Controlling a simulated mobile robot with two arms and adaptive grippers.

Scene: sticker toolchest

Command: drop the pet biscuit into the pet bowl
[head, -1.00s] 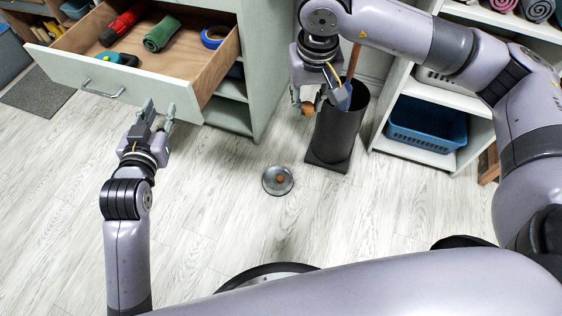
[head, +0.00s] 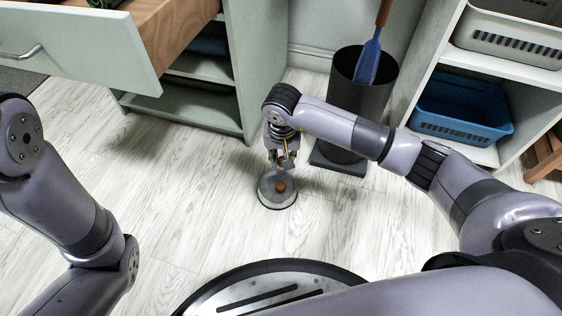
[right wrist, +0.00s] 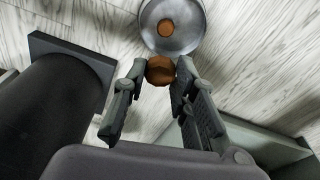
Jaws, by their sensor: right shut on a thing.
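The pet bowl (head: 268,199) is a round metal dish on the floor, with a brown piece (head: 280,187) lying in it. It also shows at the top of the right wrist view (right wrist: 186,42). My right gripper (head: 285,161) is just behind the bowl in the head view, pointing down. In the right wrist view its fingers are shut on a brown, rounded pet biscuit (right wrist: 160,70), seen just below the bowl's rim. The held biscuit is hard to make out in the head view. My left arm is at the left edge; its gripper is out of view.
A dark bin (head: 360,104) with a blue-bladed tool (head: 368,62) stands behind my right arm. An open drawer (head: 85,48) juts out at upper left. A shelf with a blue basket (head: 462,106) is at right. The floor left of the bowl is clear.

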